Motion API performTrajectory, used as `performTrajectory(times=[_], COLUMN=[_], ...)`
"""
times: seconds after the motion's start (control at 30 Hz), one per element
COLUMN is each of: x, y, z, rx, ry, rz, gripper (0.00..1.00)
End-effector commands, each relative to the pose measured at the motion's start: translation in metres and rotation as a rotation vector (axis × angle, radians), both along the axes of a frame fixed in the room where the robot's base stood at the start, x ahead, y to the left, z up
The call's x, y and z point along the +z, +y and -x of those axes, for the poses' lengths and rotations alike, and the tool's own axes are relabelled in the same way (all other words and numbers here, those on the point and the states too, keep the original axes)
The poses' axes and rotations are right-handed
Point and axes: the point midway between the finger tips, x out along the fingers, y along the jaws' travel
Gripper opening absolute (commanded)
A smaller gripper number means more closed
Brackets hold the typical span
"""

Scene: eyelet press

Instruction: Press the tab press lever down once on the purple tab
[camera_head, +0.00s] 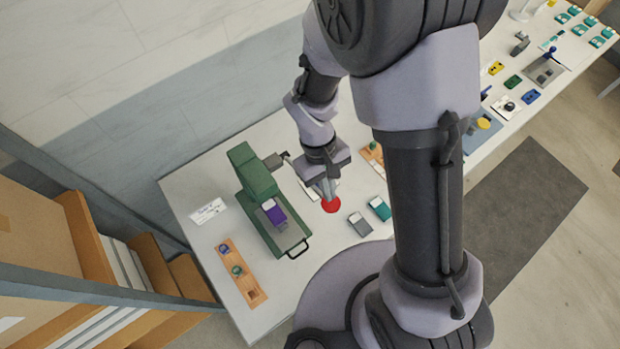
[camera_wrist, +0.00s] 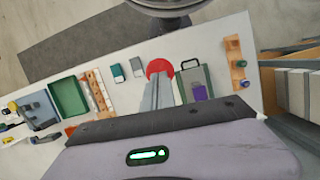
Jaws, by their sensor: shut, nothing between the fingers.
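The green tab press (camera_head: 245,160) stands on the white table, left of my gripper in the head view. The purple tab (camera_head: 275,212) lies on its bed; the tab also shows in the wrist view (camera_wrist: 200,93). A dark lever-like part (camera_head: 276,160) sticks out from the right side of the press head; I cannot tell its exact angle. A black loop handle (camera_head: 297,249) is at the front of the press. My gripper (camera_head: 330,196) is shut and empty, pointing down over a red disc (camera_head: 332,206), apart from the press. Its fingers also show in the wrist view (camera_wrist: 160,85).
A grey tab (camera_head: 360,223) and a teal tab (camera_head: 380,208) lie right of the red disc. An orange strip (camera_head: 228,255) with small parts lies left of the press, near a white label card (camera_head: 208,211). More tools and trays fill the table's far right.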

Motion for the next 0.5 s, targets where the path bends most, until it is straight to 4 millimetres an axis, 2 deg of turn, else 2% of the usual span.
performTrajectory(times=[0.5], x=[-0.027], y=[-0.004], z=[0.006], rx=[-0.001], ry=[0.0], rz=[0.0], gripper=[0.0])
